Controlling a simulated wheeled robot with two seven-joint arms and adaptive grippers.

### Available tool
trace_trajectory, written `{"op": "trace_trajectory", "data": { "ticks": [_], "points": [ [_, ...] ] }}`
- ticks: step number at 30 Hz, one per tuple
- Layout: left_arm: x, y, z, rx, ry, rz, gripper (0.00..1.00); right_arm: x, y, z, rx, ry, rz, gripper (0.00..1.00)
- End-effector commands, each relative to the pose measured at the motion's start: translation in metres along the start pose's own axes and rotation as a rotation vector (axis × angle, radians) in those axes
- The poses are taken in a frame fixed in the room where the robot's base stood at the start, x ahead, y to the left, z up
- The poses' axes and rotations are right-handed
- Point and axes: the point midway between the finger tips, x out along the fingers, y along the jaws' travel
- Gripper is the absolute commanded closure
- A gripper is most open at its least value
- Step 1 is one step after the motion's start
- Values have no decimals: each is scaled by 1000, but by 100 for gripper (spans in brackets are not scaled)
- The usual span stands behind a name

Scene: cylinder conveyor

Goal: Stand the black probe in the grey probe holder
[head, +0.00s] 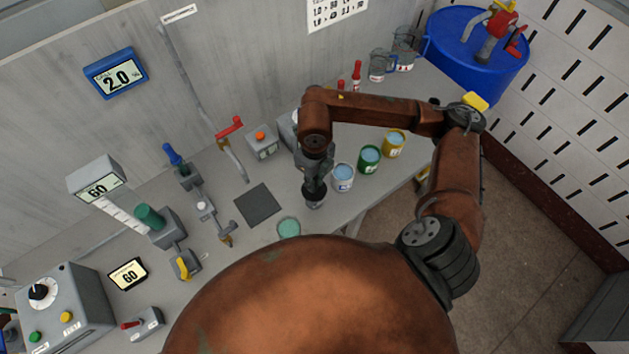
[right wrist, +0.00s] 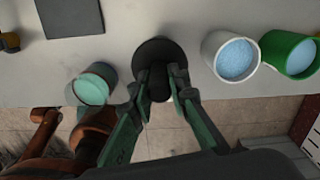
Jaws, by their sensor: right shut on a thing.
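My right gripper (head: 314,184) points down at the table near its front edge, to the left of the light-blue-filled cup. In the right wrist view my right gripper (right wrist: 160,92) is shut on the black probe (right wrist: 158,78), a short dark cylinder between the fingertips. Directly below it is a dark round piece (right wrist: 158,50), which may be the grey probe holder; it also shows under the fingers in the head view (head: 314,201). I cannot tell whether the probe is seated in it or just above it. My left gripper is not in view.
A white cup (head: 343,178), a green cup (head: 369,159) and a yellow cup (head: 393,144) stand to the right. A dark square mat (head: 257,205) and a green-topped cup (head: 289,229) are to the left. Levers and a control box (head: 65,305) lie further left.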

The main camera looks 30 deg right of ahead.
Motion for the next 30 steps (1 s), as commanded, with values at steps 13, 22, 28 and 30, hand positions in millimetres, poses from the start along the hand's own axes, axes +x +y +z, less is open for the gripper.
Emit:
{"op": "trace_trajectory", "data": {
  "ticks": [13,22,28,30],
  "points": [
    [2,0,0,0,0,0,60,1,0,0,0,0,0,100],
    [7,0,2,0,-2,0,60,4,0,0,0,0,0,100],
    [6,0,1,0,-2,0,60,3,0,0,0,0,0,100],
    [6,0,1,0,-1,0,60,3,0,0,0,0,0,83]
  ]
}}
